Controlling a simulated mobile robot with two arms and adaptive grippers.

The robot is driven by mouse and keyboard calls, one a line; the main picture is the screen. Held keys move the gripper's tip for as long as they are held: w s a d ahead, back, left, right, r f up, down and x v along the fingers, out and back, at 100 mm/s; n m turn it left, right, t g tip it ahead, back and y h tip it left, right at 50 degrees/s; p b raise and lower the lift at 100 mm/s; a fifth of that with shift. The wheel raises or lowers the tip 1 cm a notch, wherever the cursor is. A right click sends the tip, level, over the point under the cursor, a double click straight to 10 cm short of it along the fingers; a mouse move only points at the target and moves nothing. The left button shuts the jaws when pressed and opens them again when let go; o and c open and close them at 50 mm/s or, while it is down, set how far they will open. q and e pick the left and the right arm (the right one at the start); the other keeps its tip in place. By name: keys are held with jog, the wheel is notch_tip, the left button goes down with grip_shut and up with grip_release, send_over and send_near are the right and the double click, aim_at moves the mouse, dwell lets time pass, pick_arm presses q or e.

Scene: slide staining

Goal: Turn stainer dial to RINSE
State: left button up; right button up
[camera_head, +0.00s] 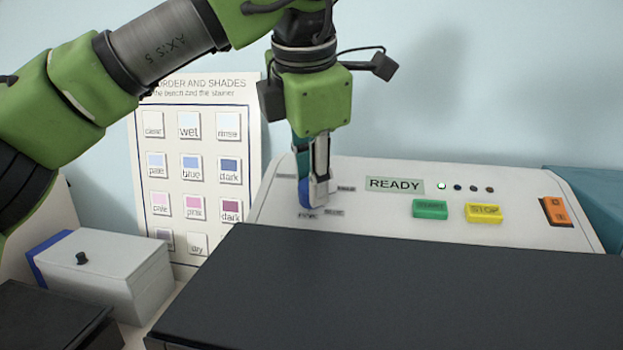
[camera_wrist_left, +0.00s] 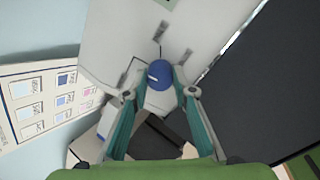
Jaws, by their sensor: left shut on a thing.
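The white stainer (camera_head: 380,215) stands at the back, with a display reading READY (camera_head: 394,185) on its panel. Its blue dial (camera_head: 306,193) is at the left of the panel, with small labels around it that are too small to read surely. My left gripper (camera_head: 318,190) points down over the dial and is shut on it. In the left wrist view the blue dial (camera_wrist_left: 159,74) sits between the two fingertips, and a white mark shows on its top. The dial is partly hidden by the fingers in the head view. My right gripper is not in view.
A green START button (camera_head: 430,209), a yellow STOP button (camera_head: 483,213) and an orange switch (camera_head: 555,211) are on the panel. A dark lid (camera_head: 400,290) fills the front. A shade chart (camera_head: 195,88) and a white box (camera_head: 105,275) stand at left.

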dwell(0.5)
pick_arm(q)
jog(key=o, duration=1.1)
jog(key=v, duration=1.2)
